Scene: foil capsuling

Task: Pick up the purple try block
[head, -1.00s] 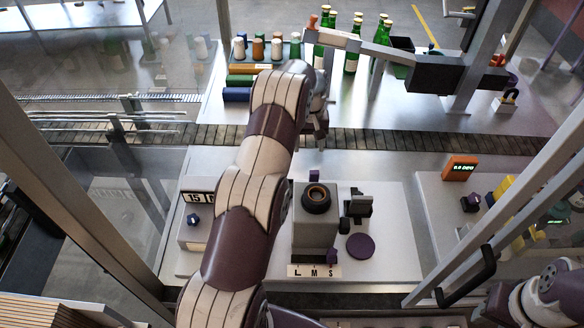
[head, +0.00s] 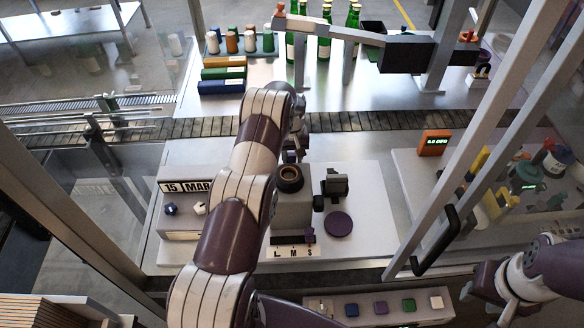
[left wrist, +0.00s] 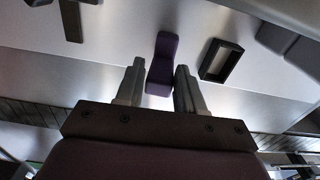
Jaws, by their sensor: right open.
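A purple block (left wrist: 161,62) with a wider end shows in the left wrist view between the two fingers of my left gripper (left wrist: 159,72). The fingers stand apart on either side of it, with narrow gaps; I cannot tell whether it is level with the tips. In the head view my left gripper (head: 297,142) is behind the grey machine, largely hidden by my arm. A small purple piece (head: 291,157) shows just below it. Another purple block (head: 381,307) sits in the front tray. My right gripper (head: 487,293) is open and empty at lower right.
The grey machine (head: 291,215) has a dark ring on top and an L M S plate (head: 292,252) in front. A purple disc (head: 338,223) lies beside it. The front tray (head: 335,318) holds several coloured blocks. A conveyor (head: 350,121) runs behind; frame posts stand on both sides.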

